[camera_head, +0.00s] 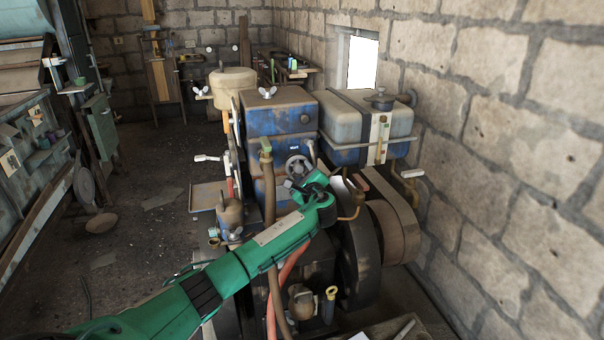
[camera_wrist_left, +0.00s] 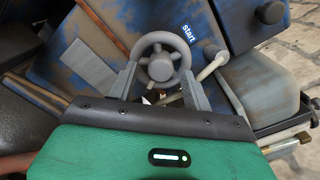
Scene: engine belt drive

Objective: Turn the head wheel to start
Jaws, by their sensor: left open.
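The head wheel (camera_head: 298,167) is a small grey spoked handwheel on the front of the blue engine block (camera_head: 283,118). In the left wrist view the wheel (camera_wrist_left: 160,62) sits beside a "start" label. My left gripper (camera_head: 301,181) is right at the wheel, with the green left arm coming in from the lower left. In the left wrist view its two grey fingers (camera_wrist_left: 162,84) are open, one on each side of the wheel's near part. I cannot tell whether they touch the rim. My right gripper is not in view.
A blue-grey tank (camera_head: 345,125) stands right of the engine block. A large belt wheel (camera_head: 362,250) and belt (camera_head: 395,205) sit below it. A brown hose (camera_head: 268,190) runs down close to my left arm. A stone wall (camera_head: 500,150) bounds the right; open floor lies left.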

